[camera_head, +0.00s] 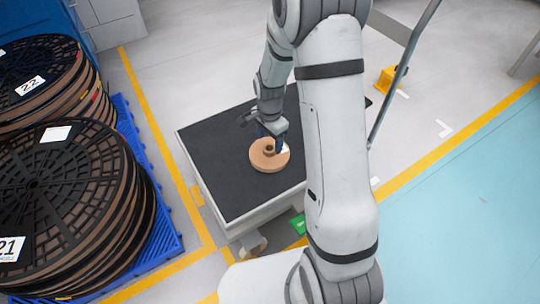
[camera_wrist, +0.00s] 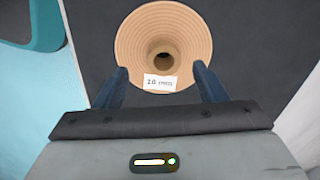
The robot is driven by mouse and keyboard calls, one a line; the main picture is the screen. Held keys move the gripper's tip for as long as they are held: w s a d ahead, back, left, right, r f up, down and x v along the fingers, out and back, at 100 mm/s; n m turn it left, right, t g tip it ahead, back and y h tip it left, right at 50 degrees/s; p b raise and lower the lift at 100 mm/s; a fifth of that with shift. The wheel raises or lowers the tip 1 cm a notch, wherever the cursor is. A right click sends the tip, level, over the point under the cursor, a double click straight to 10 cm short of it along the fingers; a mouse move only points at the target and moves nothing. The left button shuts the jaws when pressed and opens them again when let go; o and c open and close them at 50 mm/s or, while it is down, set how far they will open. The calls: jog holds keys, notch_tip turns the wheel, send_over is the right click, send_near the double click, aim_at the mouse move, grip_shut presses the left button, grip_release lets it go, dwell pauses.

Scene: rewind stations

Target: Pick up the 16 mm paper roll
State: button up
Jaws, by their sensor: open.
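The paper roll (camera_head: 262,160) is a tan, flat disc with a raised hub and a hole in its middle. It lies on the dark top of a low cart. In the wrist view the roll (camera_wrist: 140,40) shows a white label reading "16 mm" on its near side. My gripper (camera_wrist: 162,78) is open, its two dark fingers apart at the near edge of the roll, either side of the label. Nothing is held between them. In the head view my gripper (camera_head: 272,130) is over the far side of the roll and hides part of it.
The cart's black top (camera_head: 225,190) is otherwise bare. Stacked black reels (camera_head: 70,190) on a blue pallet (camera_head: 165,225) stand at the left, beyond a yellow floor line. A yellow object (camera_head: 386,80) sits on the floor behind my arm. A green item (camera_head: 299,224) is by the cart's front.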

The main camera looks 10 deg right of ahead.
aim_at(268, 146)
jog(key=f, duration=0.1)
jog(key=f+b, duration=0.1)
jog(key=f, duration=0.1)
jog(key=f+b, duration=0.1)
jog(key=shift+w+a+f, duration=0.15)
jog(key=shift+w+f, duration=0.1)
jog(key=shift+r, duration=0.1)
jog(key=c, duration=1.2)
